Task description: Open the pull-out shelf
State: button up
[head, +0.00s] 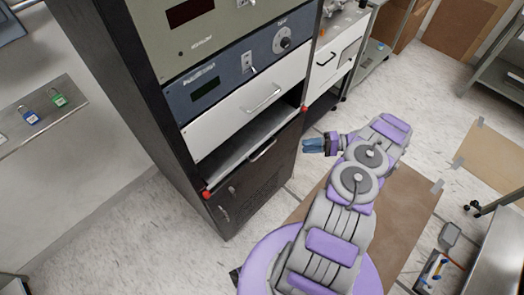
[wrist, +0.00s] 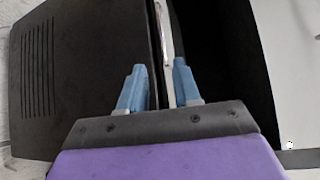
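The pull-out shelf (head: 235,150) is a flat grey slab with red corner pieces, set in the dark rack under a white drawer front. Its pale handle (head: 262,150) shows at the middle of its front edge. My gripper (head: 306,146) is in front of the rack, right of the handle and apart from it in the head view. In the wrist view the blue fingers (wrist: 160,84) are spread, with a gap between them. A pale, narrow handle strip (wrist: 165,30) lines up with that gap. I cannot tell whether the fingers touch it.
The white drawer (head: 245,105) has its own handle (head: 262,100) above the shelf. A vented dark door (head: 255,190) is below. Blue and green padlocks (head: 42,107) lie on a side table at left.

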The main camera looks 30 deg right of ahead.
aim_at(265, 150)
jog(key=b+x, duration=0.1)
jog(key=x, duration=0.7)
jog(key=b+x, duration=0.1)
jog(key=x, duration=0.8)
jog(key=shift+s+a+r+b, duration=0.1)
jog(key=shift+s+a+b, duration=0.05)
jog(key=shift+a+b, duration=0.25)
jog(key=shift+d, duration=0.1)
grip_shut()
